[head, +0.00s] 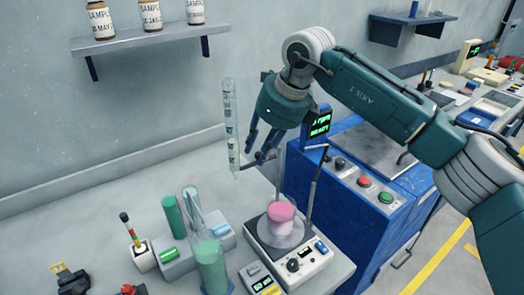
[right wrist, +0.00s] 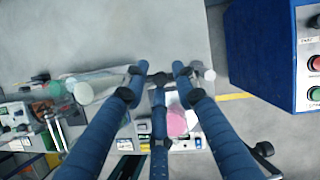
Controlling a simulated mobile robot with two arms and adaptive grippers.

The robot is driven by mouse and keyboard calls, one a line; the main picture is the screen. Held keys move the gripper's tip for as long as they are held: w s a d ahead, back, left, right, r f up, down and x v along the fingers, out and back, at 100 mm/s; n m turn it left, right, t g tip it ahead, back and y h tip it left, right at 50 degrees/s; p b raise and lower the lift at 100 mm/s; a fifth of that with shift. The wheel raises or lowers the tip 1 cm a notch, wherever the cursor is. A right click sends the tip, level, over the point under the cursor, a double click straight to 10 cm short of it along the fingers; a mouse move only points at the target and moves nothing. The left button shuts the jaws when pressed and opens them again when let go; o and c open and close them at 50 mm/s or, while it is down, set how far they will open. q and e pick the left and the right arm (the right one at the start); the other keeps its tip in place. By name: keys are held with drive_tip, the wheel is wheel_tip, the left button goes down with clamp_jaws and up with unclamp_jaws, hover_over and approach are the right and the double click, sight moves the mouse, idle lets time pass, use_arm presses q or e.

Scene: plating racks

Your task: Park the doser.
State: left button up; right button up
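A tall clear tube with dark markings, which I take to be the doser (head: 230,120), stands upright in the air left of my right gripper (head: 254,156). Its low end meets a thin bar that runs to my fingertips. In the right wrist view the clear tube (right wrist: 100,85) reaches left from the fingers of the right gripper (right wrist: 160,74), which look closed around the bar; the exact contact is partly hidden. A beaker of pink liquid (head: 281,213) stands on a hotplate-like device (head: 258,240) below and right of the doser. My left gripper is out of view.
A grey block holding green cylinders (head: 175,264) and a tall green-filled cylinder (head: 210,268) stand at the front. A blue cabinet with buttons (head: 375,225) is close on the right. A wall shelf with bottles (head: 150,38) hangs above left. The bench's left-back area is clear.

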drive_tip(key=shift+o, duration=0.2)
drive_tip(key=shift+w+f, duration=0.1)
drive_tip(key=shift+f, duration=0.05)
drive_tip(key=v, duration=1.2)
drive_tip(key=shift+a, duration=0.1)
